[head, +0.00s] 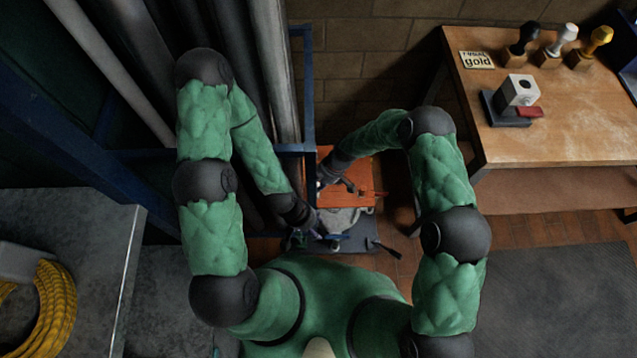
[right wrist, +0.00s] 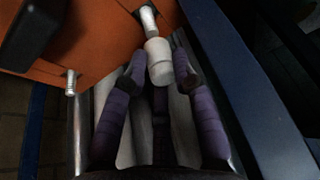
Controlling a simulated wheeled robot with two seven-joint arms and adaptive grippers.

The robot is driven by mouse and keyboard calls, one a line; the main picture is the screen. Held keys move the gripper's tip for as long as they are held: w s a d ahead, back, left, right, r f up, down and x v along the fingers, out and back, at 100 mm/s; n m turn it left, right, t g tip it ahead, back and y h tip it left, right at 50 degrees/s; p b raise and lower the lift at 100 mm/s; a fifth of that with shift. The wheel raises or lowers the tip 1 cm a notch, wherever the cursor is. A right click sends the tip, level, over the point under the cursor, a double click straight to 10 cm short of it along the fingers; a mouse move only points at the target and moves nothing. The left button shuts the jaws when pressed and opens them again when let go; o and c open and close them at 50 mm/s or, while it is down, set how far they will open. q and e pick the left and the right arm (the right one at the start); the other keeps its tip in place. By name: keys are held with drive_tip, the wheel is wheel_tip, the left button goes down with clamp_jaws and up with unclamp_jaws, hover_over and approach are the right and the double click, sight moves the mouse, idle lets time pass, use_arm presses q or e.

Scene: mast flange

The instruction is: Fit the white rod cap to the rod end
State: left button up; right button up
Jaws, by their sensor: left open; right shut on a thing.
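The white rod cap (right wrist: 160,68) is between the purple fingers of my right gripper (right wrist: 160,78) in the right wrist view. The gripper is shut on it. A pale, shiny rod end (right wrist: 148,19) by the orange plate (right wrist: 95,40) lines up roughly with the cap and appears to meet its top. I cannot tell whether the cap sits over the rod or only touches it. In the head view my right gripper (head: 326,183) is at the orange plate's left edge; the cap is too small to make out there. My left gripper (head: 312,236) is open, low beside a grey cloth (head: 345,219).
A bolt (right wrist: 71,83) sticks out of the plate's edge. A blue frame post (right wrist: 235,75) stands close on the right in the wrist view. A black-handled tool (head: 387,249) lies near the plate.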

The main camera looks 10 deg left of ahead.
drive_tip(key=shift+b, duration=0.5)
idle(0.8)
drive_tip(key=shift+f+b, duration=2.05)
drive_tip(key=shift+f, duration=0.15)
drive_tip(key=o, duration=1)
drive_tip(key=v, duration=1.2)
drive_tip(key=s+d+m+p, duration=0.2)
drive_tip(key=s+d+m, duration=0.4)
drive_tip(key=m, duration=0.1)
drive_tip(key=s+d+f+m+t+p, duration=0.1)
drive_tip(key=s+d+m+p, duration=0.1)
drive_tip(key=s+d+m, duration=0.4)
drive_tip(key=s+d+m+t+p, duration=0.1)
drive_tip(key=s+d+m+p, duration=0.1)
drive_tip(key=s+d+m, duration=0.4)
drive_tip(key=shift+s+f+m, duration=0.1)
drive_tip(key=shift+f+m, duration=0.1)
drive_tip(key=shift+m, duration=0.85)
drive_tip(key=shift+s+f+m, duration=0.1)
drive_tip(key=shift+f+m, duration=0.1)
drive_tip(key=shift+m, duration=0.85)
